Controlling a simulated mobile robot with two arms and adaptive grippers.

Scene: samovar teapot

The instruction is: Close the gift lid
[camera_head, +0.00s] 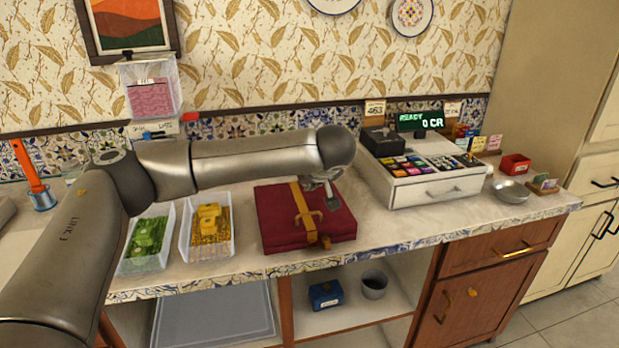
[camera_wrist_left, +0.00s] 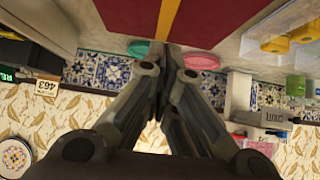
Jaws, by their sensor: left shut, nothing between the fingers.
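The gift (camera_head: 279,212) is a flat dark red box with a yellow ribbon (camera_head: 303,205) on the counter, in the middle of the head view. Its lid looks down flat on the box; I cannot tell whether a thin gap is left. The box also shows in the left wrist view (camera_wrist_left: 225,18), at the top. My right gripper is not in view.
White trays with green (camera_head: 149,236) and yellow (camera_head: 209,224) items stand left of the gift. A white cash register (camera_head: 433,190) stands to its right. The counter's front edge (camera_head: 400,244) runs close before the gift. A metal bowl (camera_head: 510,190) is farther right.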

